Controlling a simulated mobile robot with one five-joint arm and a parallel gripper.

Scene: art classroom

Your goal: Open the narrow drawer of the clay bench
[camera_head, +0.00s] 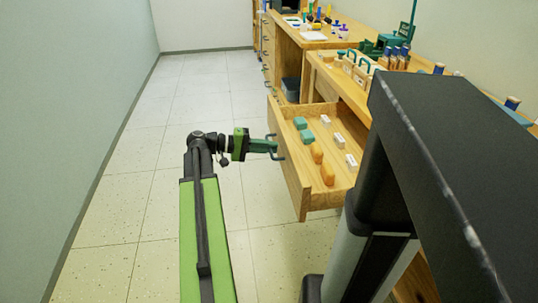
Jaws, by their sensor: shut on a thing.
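A wooden drawer (291,168) stands pulled out from the wooden bench (345,90) at the right, its front panel facing left. Inside it lie green blocks, orange pieces and small white blocks. My gripper (272,148) is at the end of the green and black arm, at the drawer front. It is shut on the drawer's dark handle (277,155), which it partly hides. I cannot tell from this view whether this is the narrow drawer.
A second wooden bench (287,42) with drawers stands farther back, with a dark bin (290,89) nearby. Tools and bottles crowd the bench tops.

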